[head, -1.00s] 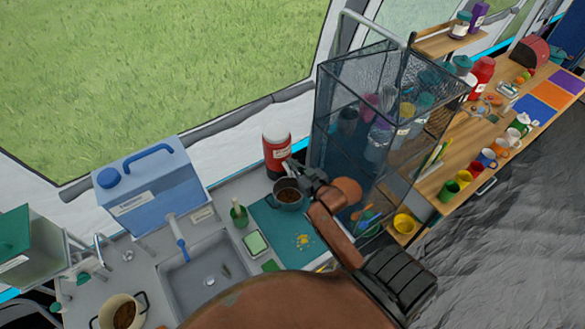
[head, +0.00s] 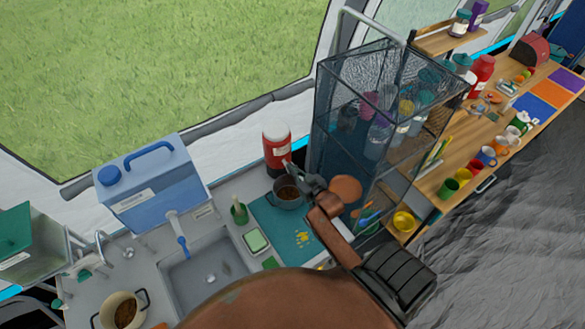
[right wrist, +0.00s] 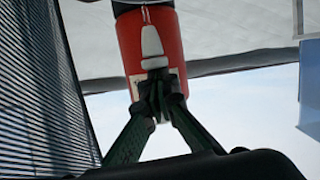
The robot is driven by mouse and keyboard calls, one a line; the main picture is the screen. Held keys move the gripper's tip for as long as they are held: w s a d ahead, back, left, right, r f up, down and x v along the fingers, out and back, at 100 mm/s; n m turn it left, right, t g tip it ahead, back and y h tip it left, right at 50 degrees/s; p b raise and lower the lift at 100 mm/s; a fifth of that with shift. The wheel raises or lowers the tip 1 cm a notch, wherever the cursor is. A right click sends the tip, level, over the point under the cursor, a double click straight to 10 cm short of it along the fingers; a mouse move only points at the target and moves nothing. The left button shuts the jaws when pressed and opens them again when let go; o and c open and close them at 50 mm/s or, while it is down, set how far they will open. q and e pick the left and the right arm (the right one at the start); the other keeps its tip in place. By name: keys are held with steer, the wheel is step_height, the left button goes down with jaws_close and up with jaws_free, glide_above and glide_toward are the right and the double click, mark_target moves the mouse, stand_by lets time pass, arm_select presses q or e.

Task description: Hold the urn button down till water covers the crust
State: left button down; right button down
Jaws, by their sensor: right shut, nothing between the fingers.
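The red urn (head: 276,152) with a pale top stands at the back of the counter, beside the glass-sided rack. A dark grey pot (head: 287,193) with brown crust inside sits just in front of it. My right gripper (head: 292,170) is shut and empty, above the pot's right side at the urn's front. In the right wrist view, the shut fingertips (right wrist: 156,82) are at the lower end of a white button or lever (right wrist: 151,45) on the red urn (right wrist: 130,40); they appear to touch it. I cannot make out water over the crust. My left gripper is not in view.
The glass-sided rack (head: 345,150) stands close to the right of my right gripper. A teal mat (head: 275,220) lies under the pot. A sink (head: 205,280), a blue water container (head: 155,190) and a cream pot (head: 112,305) with brown contents are to the left.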

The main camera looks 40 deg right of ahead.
steer(key=shift+s+a+f, duration=0.15)
steer(key=shift+s+f, duration=0.2)
steer(key=shift+f, duration=0.45)
stand_by(0.8)
steer(key=shift+r, duration=0.15)
stand_by(5.1)
step_height(320, 180, up, 6)
steer(key=f+p, duration=0.1)
steer(key=p, duration=0.4)
steer(key=b+v, duration=0.2)
steer(key=v, duration=0.7)
steer(key=shift+s+a+r+b, duration=0.2)
steer(key=shift+r+b, duration=0.15)
